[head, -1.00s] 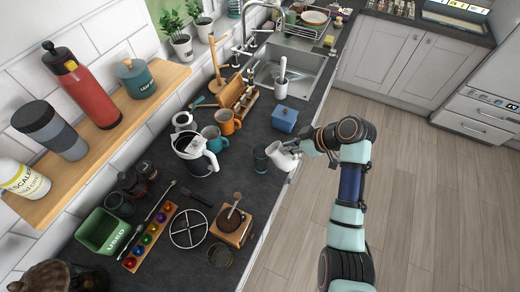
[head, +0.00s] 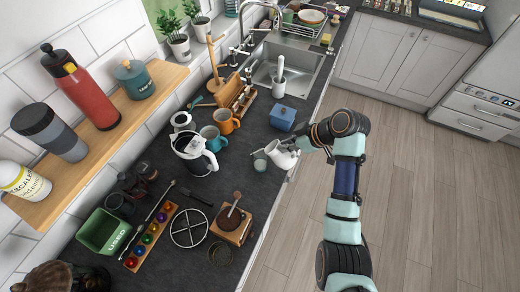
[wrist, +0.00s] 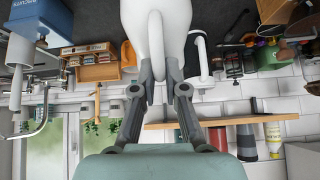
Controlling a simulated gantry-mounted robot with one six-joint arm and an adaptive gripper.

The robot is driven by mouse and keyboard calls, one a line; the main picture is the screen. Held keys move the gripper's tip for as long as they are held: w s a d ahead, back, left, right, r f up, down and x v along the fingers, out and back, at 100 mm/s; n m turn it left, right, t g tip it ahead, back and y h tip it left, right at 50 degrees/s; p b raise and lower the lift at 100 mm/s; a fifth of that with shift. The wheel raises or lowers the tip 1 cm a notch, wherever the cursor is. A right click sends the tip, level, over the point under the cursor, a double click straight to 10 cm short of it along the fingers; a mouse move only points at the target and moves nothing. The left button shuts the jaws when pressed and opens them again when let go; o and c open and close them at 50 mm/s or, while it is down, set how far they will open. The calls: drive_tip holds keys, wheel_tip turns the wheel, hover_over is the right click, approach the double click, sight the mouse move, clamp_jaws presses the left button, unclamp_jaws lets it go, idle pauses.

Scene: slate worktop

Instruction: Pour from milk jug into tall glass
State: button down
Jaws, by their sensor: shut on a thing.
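The white milk jug (head: 281,157) is tilted to the left in the head view, with its mouth close above the tall glass. My gripper (wrist: 158,82) is shut on the jug, which fills the top middle of the wrist view (wrist: 157,28). In the head view, my gripper (head: 301,145) holds it from the right. The tall glass (head: 260,164) stands on the worktop just left of the jug, and its inside looks pale. I cannot make out a stream or the exact level in it.
A white and black kettle (head: 197,157) stands left of the glass. A blue box (head: 283,117) and an orange mug (head: 225,122) are behind. A wooden coffee grinder (head: 232,222) stands in front. The worktop's right edge runs close beside the jug.

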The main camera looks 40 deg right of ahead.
drive_tip(key=shift+w+a+r+g+h+p, duration=0.2)
drive_tip(key=shift+w+r+g+p, duration=0.25)
drive_tip(key=shift+g+p, duration=0.35)
drive_tip(key=shift+w+a+r+g+h+p, duration=0.1)
drive_tip(key=shift+w+r+g+h+p, duration=0.2)
drive_tip(key=shift+r+g+p, duration=0.45)
idle(3.5)
drive_tip(key=shift+w+a+f+g, duration=0.1)
drive_tip(key=shift+w+g, duration=0.15)
drive_tip(key=shift+w, duration=0.05)
idle(0.7)
drive_tip(key=shift+w+a+r+g+h, duration=0.2)
drive_tip(key=shift+w+a+g+h, duration=0.1)
drive_tip(key=shift+w+g, duration=0.3)
drive_tip(key=shift+w+a+r+g+h, duration=0.15)
drive_tip(key=shift+w+g+h, duration=0.15)
drive_tip(key=shift+w+g, duration=0.25)
idle(0.8)
